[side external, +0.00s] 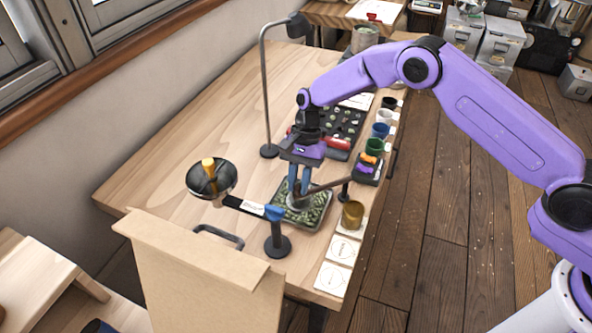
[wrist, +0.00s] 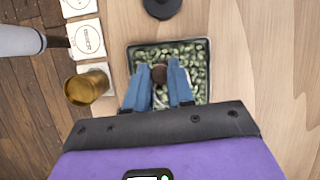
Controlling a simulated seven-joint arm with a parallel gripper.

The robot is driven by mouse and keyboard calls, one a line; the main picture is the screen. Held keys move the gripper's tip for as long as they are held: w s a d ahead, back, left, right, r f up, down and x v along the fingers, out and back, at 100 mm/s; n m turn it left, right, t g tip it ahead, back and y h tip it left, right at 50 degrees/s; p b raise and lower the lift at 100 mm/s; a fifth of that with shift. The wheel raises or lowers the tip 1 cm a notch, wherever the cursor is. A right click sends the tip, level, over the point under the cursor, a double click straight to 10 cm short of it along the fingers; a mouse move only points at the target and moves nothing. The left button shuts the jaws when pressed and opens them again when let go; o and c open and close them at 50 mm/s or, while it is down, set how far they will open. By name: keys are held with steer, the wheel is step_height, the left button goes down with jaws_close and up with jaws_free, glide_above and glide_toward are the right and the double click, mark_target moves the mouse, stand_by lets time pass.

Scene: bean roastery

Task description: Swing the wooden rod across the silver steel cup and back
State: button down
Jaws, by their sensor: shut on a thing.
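My gripper (side external: 299,190) has blue fingers pointing down over a dark tray (side external: 318,222) of green beans. In the side view it is shut on the wooden rod (side external: 326,187), a thin brown bar running right and back towards a dark post. In the wrist view a brown end, apparently the rod's (wrist: 160,73), shows between the fingertips (wrist: 160,88). A greyish rounded thing just under the fingers, which seems to be the silver steel cup (side external: 299,204), stands in the tray, mostly covered. I cannot tell whether rod and cup touch. The gripper hides the cup in the wrist view.
A gold cup (side external: 352,215) stands on a white coaster right of the tray. A blue-topped black stand (side external: 277,232) is in front, a dark bowl (side external: 211,178) to the left. A tall lamp post (side external: 266,90) and several small cups stand behind.

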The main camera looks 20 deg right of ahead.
steer(key=shift+s+d+n+g+h, duration=0.15)
steer(key=shift+s+n+g+h, duration=0.1)
steer(key=shift+s+n, duration=0.7)
steer(key=shift+s+d+n+g+h, duration=0.15)
steer(key=shift+s+n+h, duration=0.1)
steer(key=shift+s+n, duration=0.65)
steer(key=shift+s, duration=0.1)
steer(key=c, duration=1)
jaws_free()
steer(key=shift+r, duration=0.1)
steer(key=shift+v, duration=8.65)
steer(key=shift+s, duration=0.1)
